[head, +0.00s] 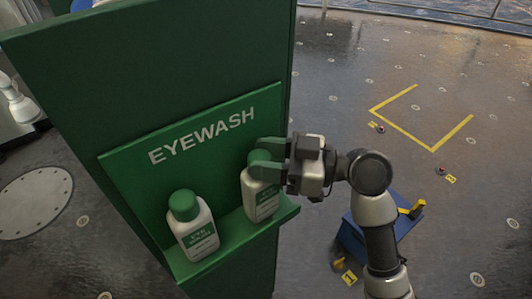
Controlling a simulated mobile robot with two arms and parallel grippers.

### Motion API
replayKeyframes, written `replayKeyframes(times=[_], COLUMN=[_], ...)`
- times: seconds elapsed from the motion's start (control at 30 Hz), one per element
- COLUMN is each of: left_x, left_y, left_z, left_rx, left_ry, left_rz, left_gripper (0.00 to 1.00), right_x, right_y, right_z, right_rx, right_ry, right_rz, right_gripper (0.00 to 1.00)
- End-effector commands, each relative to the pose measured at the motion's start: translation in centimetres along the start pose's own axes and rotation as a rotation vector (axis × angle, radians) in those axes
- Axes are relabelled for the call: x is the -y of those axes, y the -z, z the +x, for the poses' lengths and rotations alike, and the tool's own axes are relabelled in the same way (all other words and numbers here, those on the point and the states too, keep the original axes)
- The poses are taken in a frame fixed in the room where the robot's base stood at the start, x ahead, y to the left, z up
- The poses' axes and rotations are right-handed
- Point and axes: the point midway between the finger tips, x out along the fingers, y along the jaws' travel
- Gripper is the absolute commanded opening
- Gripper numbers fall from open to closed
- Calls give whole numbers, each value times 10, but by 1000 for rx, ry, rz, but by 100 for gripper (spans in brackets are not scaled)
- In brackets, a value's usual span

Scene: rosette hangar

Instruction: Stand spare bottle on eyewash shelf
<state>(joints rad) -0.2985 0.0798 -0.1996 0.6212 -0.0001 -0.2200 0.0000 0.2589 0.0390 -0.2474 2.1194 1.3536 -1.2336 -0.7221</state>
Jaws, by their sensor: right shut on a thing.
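The green eyewash board (125,168) carries white EYEWASH lettering and has a narrow green shelf (236,240) along its bottom. One white bottle with a green cap (192,228) stands at the left part of the shelf. The spare bottle (262,198), also white with a green cap and label, is at the right part. My right gripper (268,158) comes from the right and is shut on its upper end. The bottle is nearly upright, its base at the shelf; I cannot tell whether it touches. My left gripper is not in view.
The shelf is fixed to a tall green panel (150,60). On the dark floor to the right are a blue box (352,240) with a yellow part, yellow corner markings (405,130) and small numbered markers. A round pale floor plate (35,200) lies at the left.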

Motion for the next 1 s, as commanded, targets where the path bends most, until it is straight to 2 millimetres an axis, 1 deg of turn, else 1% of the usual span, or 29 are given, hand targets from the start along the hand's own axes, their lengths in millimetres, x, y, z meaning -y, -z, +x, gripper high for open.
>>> replayKeyframes(times=[0.17, 0.3, 0.33, 0.4, 0.77, 0.87, 0.9, 1.0], left_x=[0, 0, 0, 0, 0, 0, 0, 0], left_y=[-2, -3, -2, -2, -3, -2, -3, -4], left_z=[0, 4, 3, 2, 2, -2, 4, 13], left_rx=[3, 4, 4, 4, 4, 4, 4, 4], left_ry=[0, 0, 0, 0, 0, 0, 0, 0], left_rz=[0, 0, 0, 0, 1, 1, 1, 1], left_gripper=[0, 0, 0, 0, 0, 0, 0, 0], right_x=[0, 0, 0, 0, 0, 0, -1, -1], right_y=[1, -2, -2, -1, -1, 2, -2, -4], right_z=[0, 0, 0, 0, 0, 0, -5, -20], right_rx=[-3, -3, -1, -1, 0, -1, 1, 2], right_ry=[0, 0, 0, 0, 0, 0, -1, -3], right_rz=[-3, -3, -1, -1, 0, 0, -2, -4], right_gripper=[0, 0, 46, 54, 54, 54, 54, 54])
